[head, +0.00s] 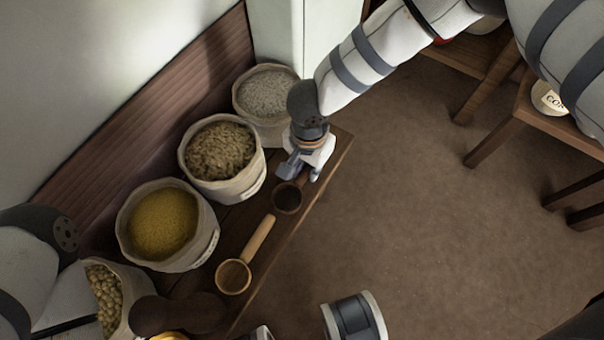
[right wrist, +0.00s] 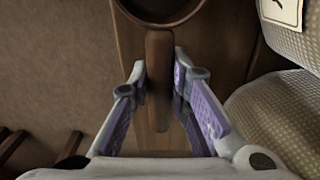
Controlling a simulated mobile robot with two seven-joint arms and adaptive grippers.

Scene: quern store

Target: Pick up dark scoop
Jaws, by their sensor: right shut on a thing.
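The dark scoop (head: 287,198) has a round, dark brown bowl and shows at the right edge of the wooden bench, just below my right gripper (head: 303,168). In the right wrist view its bowl (right wrist: 160,10) is at the top and its brown handle (right wrist: 158,85) runs down between the fingers. My right gripper (right wrist: 159,72) is shut on this handle. I cannot tell whether the scoop touches the bench or is slightly above it. My left arm enters at the lower left; its gripper does not show.
A lighter wooden scoop (head: 235,275) lies nearer on the bench. Sacks of grey grain (head: 241,107), brown grain (head: 231,188), yellow grain (head: 190,257) and beans (head: 138,282) line the wall side. A wooden stool (head: 520,115) stands at right. Open floor (head: 410,220) lies between.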

